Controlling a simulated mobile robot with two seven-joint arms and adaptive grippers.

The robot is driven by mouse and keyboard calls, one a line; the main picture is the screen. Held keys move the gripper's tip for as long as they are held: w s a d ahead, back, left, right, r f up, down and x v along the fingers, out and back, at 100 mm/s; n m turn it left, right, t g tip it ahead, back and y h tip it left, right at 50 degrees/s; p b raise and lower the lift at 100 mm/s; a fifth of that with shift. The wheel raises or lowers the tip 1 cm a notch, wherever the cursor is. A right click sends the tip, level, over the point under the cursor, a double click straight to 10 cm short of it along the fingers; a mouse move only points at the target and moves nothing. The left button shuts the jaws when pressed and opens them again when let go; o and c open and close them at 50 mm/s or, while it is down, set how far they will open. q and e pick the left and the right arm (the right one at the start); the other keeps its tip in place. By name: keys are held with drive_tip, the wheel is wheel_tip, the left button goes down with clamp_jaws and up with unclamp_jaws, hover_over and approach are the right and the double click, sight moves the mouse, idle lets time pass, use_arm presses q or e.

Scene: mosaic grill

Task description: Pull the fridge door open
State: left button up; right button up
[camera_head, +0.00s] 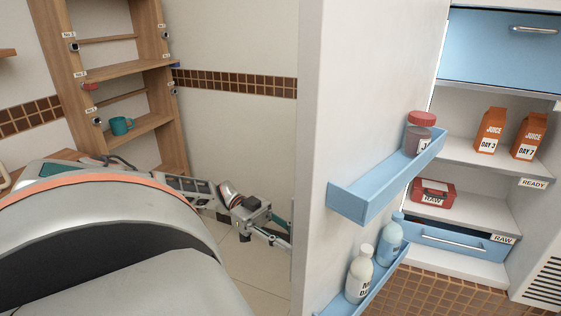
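The fridge door (345,90) stands swung open, its white inner face and blue door shelves (365,205) towards me. The fridge interior (470,115) is exposed on the right. The door's outer face and any handle there are hidden. My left gripper (284,233) is at the left edge of the door, around its lower middle height. Its two fingers show a gap between them, but their tips run up to or behind the door edge, so I cannot tell whether they grip anything. My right gripper is not in view.
A red-lidded jar (420,140) and bottles (360,275) stand on the door shelves. Orange juice cartons (490,130), a red box (433,193) and a blue drawer (455,238) are inside the fridge. A wooden shelf (125,70) with a teal mug (121,126) stands at the back left.

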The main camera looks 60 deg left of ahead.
use_arm(q)
drive_tip(key=v, duration=1.1)
drive_tip(key=shift+a, duration=0.25)
drive_tip(key=shift+s, duration=0.1)
